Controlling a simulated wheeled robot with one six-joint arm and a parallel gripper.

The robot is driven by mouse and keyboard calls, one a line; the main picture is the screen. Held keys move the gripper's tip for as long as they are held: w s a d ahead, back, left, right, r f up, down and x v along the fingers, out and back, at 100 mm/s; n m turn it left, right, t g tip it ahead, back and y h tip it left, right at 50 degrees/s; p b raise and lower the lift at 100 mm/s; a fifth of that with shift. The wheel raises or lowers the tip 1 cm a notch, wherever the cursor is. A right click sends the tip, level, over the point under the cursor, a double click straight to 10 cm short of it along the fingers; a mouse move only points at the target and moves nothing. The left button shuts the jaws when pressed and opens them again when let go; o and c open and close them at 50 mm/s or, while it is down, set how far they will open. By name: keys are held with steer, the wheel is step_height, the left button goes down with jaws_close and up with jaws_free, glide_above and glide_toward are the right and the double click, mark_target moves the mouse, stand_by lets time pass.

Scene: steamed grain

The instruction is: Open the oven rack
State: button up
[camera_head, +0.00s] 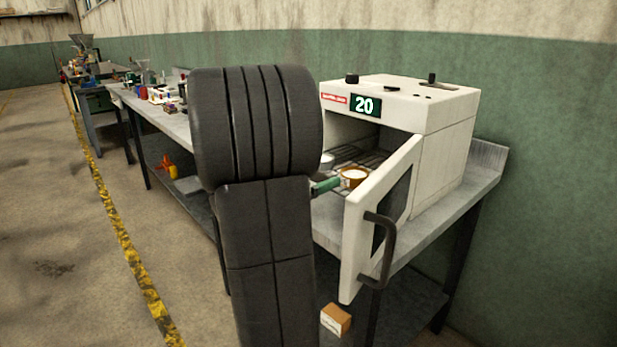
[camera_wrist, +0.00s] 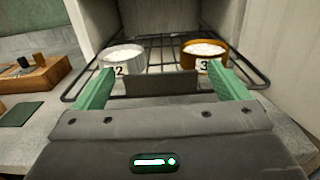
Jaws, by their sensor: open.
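The white oven (camera_head: 450,130) stands on the bench with its door (camera_head: 352,240) swung open toward me; its display reads 20. The wire rack (camera_head: 372,156) is inside and shows in the wrist view (camera_wrist: 258,76), its front edge near the oven mouth. A white container marked 2 (camera_wrist: 122,58) and an orange-brown container marked 3 (camera_wrist: 203,54), both with pale contents, sit on the rack. My gripper (camera_wrist: 160,82) is open, its green fingers at the rack's front, short of the containers. In the head view my arm hides most of the gripper and part of the opening.
The open door with its dark handle (camera_head: 378,250) juts out right of my arm. A wooden block holder (camera_wrist: 38,76) and a green pad (camera_wrist: 20,113) lie left of the oven. A small box (camera_head: 336,319) is on the lower shelf. The floor at left is clear.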

steer(key=p+v, duration=0.1)
steer(key=v, duration=1.2)
steer(key=shift+s+a, duration=0.25)
steer(key=shift+a, duration=0.05)
steer(key=b+x, duration=0.1)
steer(key=x, duration=1.2)
steer(key=shift+w+d, duration=0.25)
steer(key=shift+d, duration=0.05)
